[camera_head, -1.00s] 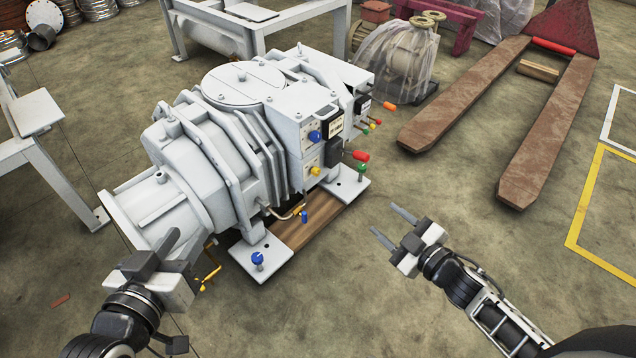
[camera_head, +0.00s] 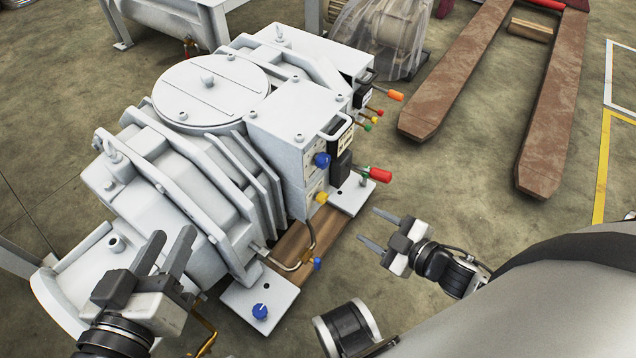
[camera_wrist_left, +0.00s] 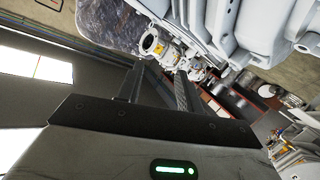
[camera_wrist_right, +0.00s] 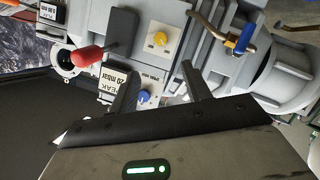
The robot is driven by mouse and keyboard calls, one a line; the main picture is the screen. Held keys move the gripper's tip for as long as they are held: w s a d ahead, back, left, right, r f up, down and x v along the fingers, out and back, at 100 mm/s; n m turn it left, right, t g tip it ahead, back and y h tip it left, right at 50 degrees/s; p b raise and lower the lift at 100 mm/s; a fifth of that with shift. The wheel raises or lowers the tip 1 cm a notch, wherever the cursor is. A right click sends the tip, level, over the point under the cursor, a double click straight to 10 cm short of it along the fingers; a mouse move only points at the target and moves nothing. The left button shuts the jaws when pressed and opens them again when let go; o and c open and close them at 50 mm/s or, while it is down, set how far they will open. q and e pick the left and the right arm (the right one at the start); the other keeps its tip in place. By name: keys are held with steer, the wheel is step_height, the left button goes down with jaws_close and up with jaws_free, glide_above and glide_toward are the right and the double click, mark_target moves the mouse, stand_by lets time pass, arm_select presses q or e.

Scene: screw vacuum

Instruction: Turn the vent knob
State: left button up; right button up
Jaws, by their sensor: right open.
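A white vacuum pump (camera_head: 215,85) stands at the left and middle of the head view. Its side panel carries a blue knob (camera_head: 321,159) above a yellow knob (camera_head: 321,198). I cannot tell which knob is the vent knob. My right gripper (camera_head: 369,228) is open and empty, right of the panel and apart from it. In the right wrist view, the yellow knob (camera_wrist_right: 160,39) lies beyond the fingertips, and the blue knob (camera_wrist_right: 144,97) shows between the fingers (camera_wrist_right: 160,70). My left gripper (camera_head: 172,238) is open and empty, in front of the pump body.
A red-handled lever (camera_head: 380,175) sticks out beside the panel. A blue-handled valve (camera_head: 317,264) and another blue knob (camera_head: 260,311) sit low near the base. A rusty pallet jack (camera_head: 470,70) stands behind at right. Open floor lies right of the pump.

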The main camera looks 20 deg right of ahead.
steer(key=b, duration=0.4)
glide_toward(325, 200)
steer(key=x, duration=0.4)
steer(key=b+x, duration=0.1)
steer(key=x, duration=0.3)
arm_select(q)
steer(key=shift+w+d+r+t+h, duration=0.1)
steer(key=shift+w+r+t+h, duration=0.1)
steer(key=shift+r+t+h, duration=0.35)
steer(key=shift+w+r+t+h, duration=0.2)
steer(key=shift+r+t, duration=0.2)
steer(key=shift+r, duration=0.35)
steer(key=shift+w+d+r+t+h, duration=0.1)
steer(key=shift+w+r+t+h, duration=0.1)
steer(key=shift+r+t+h, duration=0.35)
arm_select(e)
steer(key=shift+w+a+f, duration=0.1)
steer(key=shift+w+a, duration=0.05)
steer(key=shift+w, duration=0.3)
arm_select(q)
steer(key=shift+r, duration=0.1)
arm_select(e)
steer(key=c, duration=1)
